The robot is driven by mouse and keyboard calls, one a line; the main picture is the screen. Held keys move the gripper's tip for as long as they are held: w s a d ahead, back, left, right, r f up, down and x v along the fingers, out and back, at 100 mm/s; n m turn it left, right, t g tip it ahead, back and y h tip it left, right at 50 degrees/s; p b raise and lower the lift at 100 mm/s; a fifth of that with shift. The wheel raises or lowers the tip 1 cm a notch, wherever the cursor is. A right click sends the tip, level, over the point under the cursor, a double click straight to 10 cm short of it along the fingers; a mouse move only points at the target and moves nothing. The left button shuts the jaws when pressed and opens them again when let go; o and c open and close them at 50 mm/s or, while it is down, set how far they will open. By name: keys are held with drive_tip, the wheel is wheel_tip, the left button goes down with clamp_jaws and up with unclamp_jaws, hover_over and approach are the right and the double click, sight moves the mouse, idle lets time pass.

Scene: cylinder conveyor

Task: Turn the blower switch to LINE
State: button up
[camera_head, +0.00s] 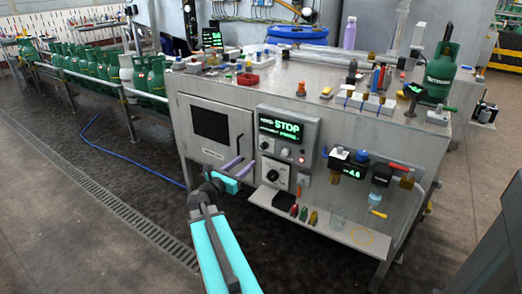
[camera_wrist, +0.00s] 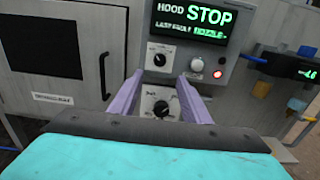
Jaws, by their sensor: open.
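A grey control box (camera_head: 312,130) on the front of the steel cabinet has a green display reading "STOP"; the wrist view shows "HOOD STOP" (camera_wrist: 195,17). Below the display is a dark rotary knob (camera_wrist: 160,58). A lower box carries another rotary knob (camera_head: 272,175), also seen in the wrist view (camera_wrist: 160,107). The print around both knobs is too small to read, so I cannot tell which is the blower switch or its setting. My gripper (camera_wrist: 160,77) is open and empty, its purple fingers either side of the lower knob in the wrist view. In the head view my gripper (camera_head: 242,166) is left of the lower box.
A lit red button (camera_head: 301,161) is right of the upper knob. A door with a dark window (camera_head: 210,126) and handle is on the left. Valves and a small gauge display (camera_head: 352,172) are on the right. A low shelf (camera_head: 340,232) with small items juts out below.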

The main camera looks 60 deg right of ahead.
sight(263, 147)
drive_tip(key=d, duration=1.3)
drive_tip(key=shift+b, duration=0.3)
drive_tip(key=shift+c, duration=0.4)
drive_tip(key=c, duration=1)
drive_tip(key=shift+o, duration=0.2)
